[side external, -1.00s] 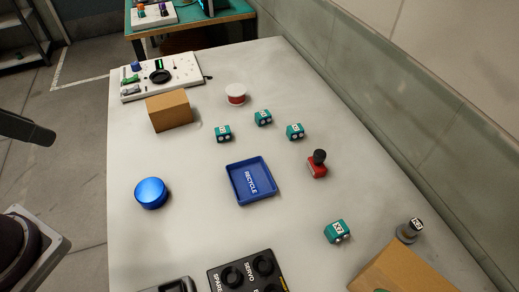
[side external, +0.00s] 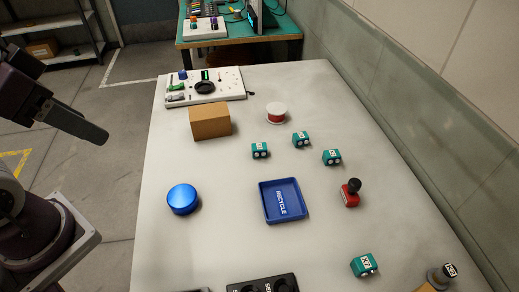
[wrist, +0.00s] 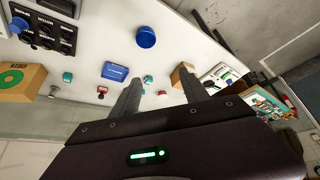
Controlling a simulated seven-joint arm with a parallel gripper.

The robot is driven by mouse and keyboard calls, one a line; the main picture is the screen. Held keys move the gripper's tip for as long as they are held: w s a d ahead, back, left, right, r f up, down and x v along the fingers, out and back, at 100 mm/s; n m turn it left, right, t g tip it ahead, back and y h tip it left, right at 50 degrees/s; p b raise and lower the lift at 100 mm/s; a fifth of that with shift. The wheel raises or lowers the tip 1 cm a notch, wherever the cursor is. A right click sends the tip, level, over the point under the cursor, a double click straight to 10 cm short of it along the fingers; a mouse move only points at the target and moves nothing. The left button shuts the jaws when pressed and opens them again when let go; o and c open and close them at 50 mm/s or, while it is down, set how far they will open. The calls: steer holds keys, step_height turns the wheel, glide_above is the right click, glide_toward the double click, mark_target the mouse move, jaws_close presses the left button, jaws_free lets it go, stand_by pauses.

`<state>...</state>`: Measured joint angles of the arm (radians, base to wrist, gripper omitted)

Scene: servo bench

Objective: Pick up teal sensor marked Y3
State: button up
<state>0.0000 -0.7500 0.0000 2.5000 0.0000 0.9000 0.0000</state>
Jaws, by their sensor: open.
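Several teal sensors with white labels lie on the pale bench. In the side external view three sit beyond the blue tray: a left one (side external: 260,150), a middle one (side external: 300,139) and a right one (side external: 332,157). A fourth sensor (side external: 365,265) lies nearer, at the lower right. The labels are too small for me to tell which reads Y3. In the wrist view one teal sensor (wrist: 67,76) shows at left and another (wrist: 147,79) close to the fingers. My gripper (wrist: 160,88) is open and empty, apart from the sensors.
The blue RECYCLE tray (side external: 284,215) is mid-bench, with a blue round knob (side external: 183,199) left of it. A red stamp (side external: 350,193), red-and-white spool (side external: 277,113) and cardboard box (side external: 210,122) stand nearby. A black control box (side external: 262,284) is at the front. Bare bench separates them.

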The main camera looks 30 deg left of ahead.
steer(key=n+g, duration=0.6)
steer(key=n, duration=2)
glide_above(259, 146)
steer(key=f, duration=1.8)
steer(key=shift+s, duration=0.2)
step_height(259, 146, down, 6)
steer(key=shift+w+d+f, duration=0.1)
steer(key=shift+w+f, duration=0.05)
steer(key=shift+f, duration=0.55)
jaws_close()
